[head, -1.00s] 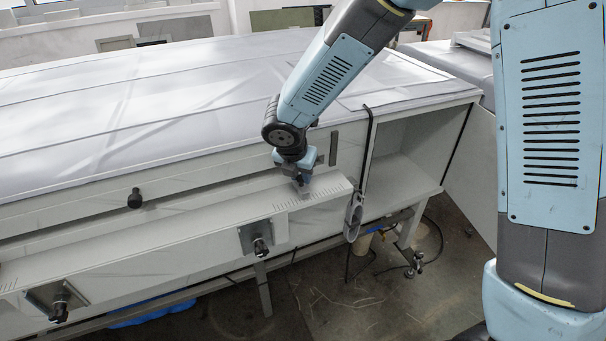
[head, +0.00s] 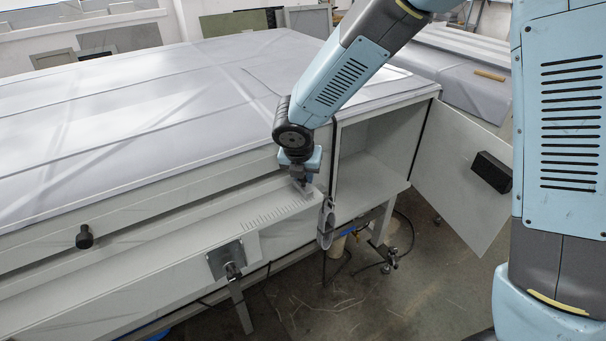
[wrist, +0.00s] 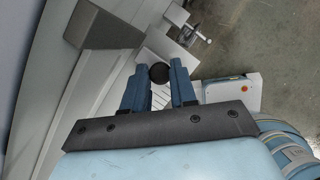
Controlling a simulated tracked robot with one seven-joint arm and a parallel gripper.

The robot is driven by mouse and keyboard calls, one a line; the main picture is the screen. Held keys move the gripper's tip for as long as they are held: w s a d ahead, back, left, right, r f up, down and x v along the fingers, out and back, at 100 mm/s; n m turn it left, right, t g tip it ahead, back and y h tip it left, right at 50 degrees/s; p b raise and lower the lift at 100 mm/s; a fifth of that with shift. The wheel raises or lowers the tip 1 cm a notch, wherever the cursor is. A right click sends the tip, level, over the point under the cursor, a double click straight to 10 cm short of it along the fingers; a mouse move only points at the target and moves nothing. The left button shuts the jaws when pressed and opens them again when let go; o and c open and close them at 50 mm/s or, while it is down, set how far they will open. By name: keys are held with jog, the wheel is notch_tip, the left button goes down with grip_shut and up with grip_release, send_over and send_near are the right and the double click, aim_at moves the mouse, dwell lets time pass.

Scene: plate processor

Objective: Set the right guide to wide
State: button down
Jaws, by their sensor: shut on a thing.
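The right guide's black round knob (wrist: 159,73) shows between my fingertips in the wrist view. My gripper (head: 301,184) is shut on this knob, above the right end of the pale ledge with a printed scale (head: 268,216). It also shows in the wrist view (wrist: 159,78), one blue finger on each side of the knob. In the head view the gripper hides the knob. The guide's exact setting on the scale cannot be read.
Another black knob (head: 85,238) sticks out of the front at left. A metal plate with a clamp knob (head: 228,262) is on the ledge's front face. A grey looped bracket (head: 326,226) hangs by the ledge's end. A door with a black handle (head: 491,172) stands open at right.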

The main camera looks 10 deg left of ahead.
jog(key=shift+w+d, duration=0.1)
jog(key=shift+d, duration=0.05)
jog(key=c, duration=0.9)
grip_release()
jog(key=v, duration=1.3)
jog(key=shift+s+r, duration=0.25)
